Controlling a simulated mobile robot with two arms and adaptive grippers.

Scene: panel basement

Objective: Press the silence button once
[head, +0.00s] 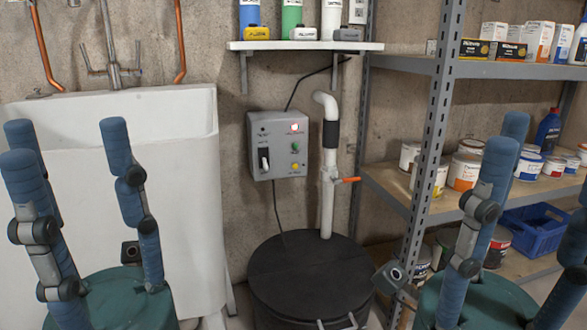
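A grey control box (258,128) is mounted on the concrete wall near the middle of the head view. On its face are a bright red light (294,128), a green round button or lamp (295,147), a yellow round button (295,166) and a toggle switch (264,158) on a dark plate. The labels are too small to read, so I cannot tell which one is marked silence. My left gripper (68,136) is open and empty, left of the box and nearer to me. My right gripper (546,165) is open and empty at the far right. Neither touches the box.
A white utility sink (180,200) stands at left. A black sump lid (308,275) lies below the box, with a white pipe (327,200) and orange valve handle (347,180) beside it. A metal shelf (427,150) with cans fills the right. Bottles stand on a small wall shelf (305,46).

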